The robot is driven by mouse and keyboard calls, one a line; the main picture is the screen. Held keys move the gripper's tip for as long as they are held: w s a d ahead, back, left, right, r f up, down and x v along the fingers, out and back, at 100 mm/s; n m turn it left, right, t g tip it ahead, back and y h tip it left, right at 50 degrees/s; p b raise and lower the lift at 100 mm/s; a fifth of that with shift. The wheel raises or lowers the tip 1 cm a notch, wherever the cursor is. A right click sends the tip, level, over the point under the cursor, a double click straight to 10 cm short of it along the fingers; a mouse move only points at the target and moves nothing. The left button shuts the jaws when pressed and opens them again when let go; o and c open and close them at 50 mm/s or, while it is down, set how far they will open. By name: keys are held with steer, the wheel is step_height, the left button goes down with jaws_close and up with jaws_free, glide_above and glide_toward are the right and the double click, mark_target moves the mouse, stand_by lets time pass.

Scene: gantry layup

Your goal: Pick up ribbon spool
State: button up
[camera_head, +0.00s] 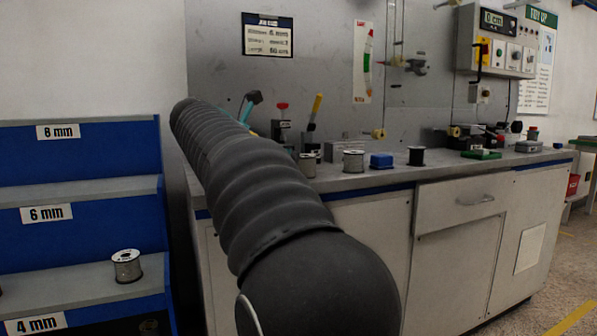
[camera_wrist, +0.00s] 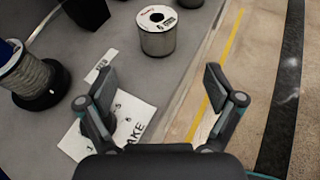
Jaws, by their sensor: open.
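In the wrist view, a silvery spool (camera_wrist: 158,38) with a white top label stands upright on a grey surface near its edge. It lies beyond my gripper (camera_wrist: 160,78), whose two fingers are spread apart with nothing between them. A larger spool wound with grey strand (camera_wrist: 32,75) stands at the left, cut by the frame edge. In the head view, a pale spool (camera_head: 353,161) and a black spool (camera_head: 416,156) stand on the bench. Another spool (camera_head: 126,265) sits on the blue shelf. I cannot tell which is the ribbon spool. My arm hides part of the bench.
A white printed sheet (camera_wrist: 122,118) lies under the left finger. Floor with a yellow line (camera_wrist: 215,92) lies beyond the surface edge. The bench (camera_head: 375,181) also holds a blue box (camera_head: 381,161) and tools. The blue shelf (camera_head: 80,161) stands at the left.

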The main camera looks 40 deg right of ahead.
mark_target(305, 164)
steer(key=x, duration=0.6)
steer(key=shift+s+b, duration=0.1)
steer(key=shift+b, duration=0.25)
steer(key=shift+w+r+b+x, duration=0.15)
steer(key=shift+b+x, duration=0.15)
steer(key=shift+x, duration=1.25)
steer(key=shift+w+r+b+x, duration=0.1)
steer(key=shift+b+x, duration=0.15)
steer(key=shift+x, duration=1.35)
steer(key=shift+c, duration=0.3)
steer(key=c, duration=1.6)
steer(key=shift+r, duration=0.1)
